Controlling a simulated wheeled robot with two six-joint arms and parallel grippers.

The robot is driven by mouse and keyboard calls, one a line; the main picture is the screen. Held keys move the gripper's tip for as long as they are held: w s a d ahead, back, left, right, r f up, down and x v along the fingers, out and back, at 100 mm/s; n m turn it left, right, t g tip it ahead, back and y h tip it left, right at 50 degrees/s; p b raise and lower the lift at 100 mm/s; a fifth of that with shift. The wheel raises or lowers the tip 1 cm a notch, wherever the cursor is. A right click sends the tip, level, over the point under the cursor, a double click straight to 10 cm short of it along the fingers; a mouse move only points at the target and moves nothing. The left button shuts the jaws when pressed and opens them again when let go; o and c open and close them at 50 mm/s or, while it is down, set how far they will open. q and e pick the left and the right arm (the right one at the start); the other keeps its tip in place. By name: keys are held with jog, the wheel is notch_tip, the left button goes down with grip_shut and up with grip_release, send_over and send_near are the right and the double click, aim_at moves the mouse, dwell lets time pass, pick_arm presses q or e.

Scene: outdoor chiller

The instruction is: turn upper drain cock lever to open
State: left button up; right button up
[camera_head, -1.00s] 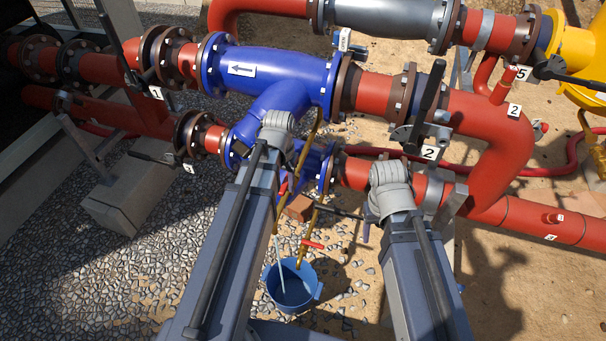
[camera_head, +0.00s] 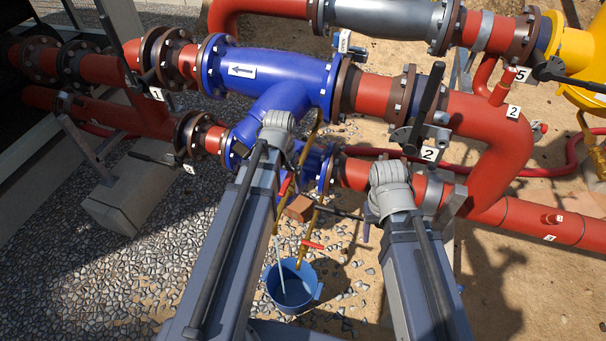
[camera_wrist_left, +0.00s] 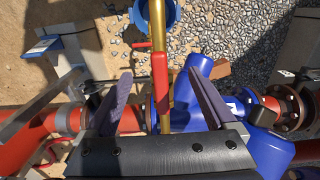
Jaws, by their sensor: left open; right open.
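The upper drain cock lever (camera_wrist_left: 160,82) is red and lies between my left gripper's fingers in the left wrist view, lengthwise along a brass pipe (camera_wrist_left: 158,22). In the head view a small part of this lever (camera_head: 285,185) shows beside my left forearm. My left gripper (camera_wrist_left: 159,74) is open, one finger on each side of the lever with gaps. In the head view it is mostly hidden behind its arm. A second red lever (camera_head: 312,244) sits lower, crosswise to the pipe. My right gripper (camera_head: 364,232) is partly hidden below its wrist, right of the levers.
A blue bucket (camera_head: 293,286) stands on gravel below the pipes. A blue strainer body (camera_head: 280,72) and red pipes (camera_head: 490,135) lie close beyond my arms. A black valve handle (camera_head: 431,92) rises at the right. A brick (camera_head: 300,208) lies behind the brass pipe.

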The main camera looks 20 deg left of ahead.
aim_at(284, 186)
pick_arm(q)
jog(key=shift+r+p, duration=2.9)
jog(key=shift+r, duration=0.35)
jog(key=shift+r, duration=0.1)
notch_tip(284, 186, up, 8)
jog(key=p, duration=0.7)
jog(key=shift+f+p, duration=0.2)
jog(key=shift+p, duration=0.2)
jog(key=shift+d, duration=0.1)
jog(key=s+d+m, duration=0.1)
jog(key=s+d, duration=0.3)
jog(key=d, duration=0.4)
jog(key=s+d+m+y, duration=0.1)
jog(key=s+d+m, duration=0.1)
jog(key=s+d, duration=0.3)
jog(key=d, duration=0.3)
jog(key=shift+m, duration=0.3)
